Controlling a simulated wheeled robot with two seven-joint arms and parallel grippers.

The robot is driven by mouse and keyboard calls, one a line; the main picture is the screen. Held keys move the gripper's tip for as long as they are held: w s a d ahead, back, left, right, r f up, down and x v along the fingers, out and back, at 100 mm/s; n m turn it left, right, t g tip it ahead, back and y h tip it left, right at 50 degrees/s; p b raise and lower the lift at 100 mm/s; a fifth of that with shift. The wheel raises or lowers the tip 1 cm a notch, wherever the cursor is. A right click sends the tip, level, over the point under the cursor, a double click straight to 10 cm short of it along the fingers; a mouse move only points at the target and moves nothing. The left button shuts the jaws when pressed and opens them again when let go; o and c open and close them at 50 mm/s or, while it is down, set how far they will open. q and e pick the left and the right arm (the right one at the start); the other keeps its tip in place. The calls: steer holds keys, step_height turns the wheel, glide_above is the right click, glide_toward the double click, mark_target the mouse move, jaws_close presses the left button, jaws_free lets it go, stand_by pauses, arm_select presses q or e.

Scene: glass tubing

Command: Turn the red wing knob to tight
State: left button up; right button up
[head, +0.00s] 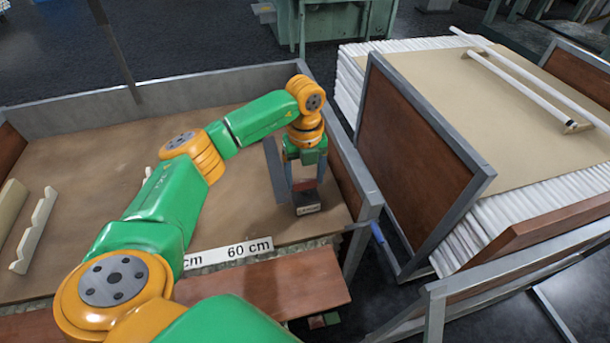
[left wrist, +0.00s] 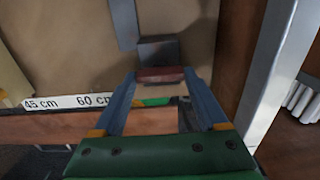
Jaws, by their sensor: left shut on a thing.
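The red wing knob (head: 304,184) sits between the fingertips of my left gripper (head: 305,187), near the right end of the brown tabletop. In the left wrist view the red wing knob (left wrist: 160,75) spans the gap between the two fingertips of the left gripper (left wrist: 159,78), which are shut on it. A dark grey block (left wrist: 158,50) lies just beyond the knob. In the head view a small pale label with dark marks (head: 309,209) shows below the knob. I cannot read it or tell the knob's setting. My right gripper is not in view.
A white strip marked 60 cm (head: 232,250) runs along the table's front edge. A grey-framed side panel (head: 352,172) stands close right of the gripper. White tubes are stacked in a rack (head: 478,230) further right. Pale wooden pieces (head: 37,230) lie at left.

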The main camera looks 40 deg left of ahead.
mark_target(305, 181)
arm_select(q)
steer(key=shift+m, duration=0.4)
steer(key=m, duration=0.3)
steer(key=shift+m, duration=0.3)
steer(key=m, duration=0.4)
steer(key=shift+m+p, duration=0.3)
steer(key=m, duration=0.4)
steer(key=shift+m, duration=0.3)
steer(key=shift+w+m, duration=0.1)
steer(key=shift+m, duration=2.1)
steer(key=o, duration=1.3)
step_height(305, 181, up, 7)
steer(key=shift+r+b, duration=0.1)
steer(key=shift+b, duration=0.35)
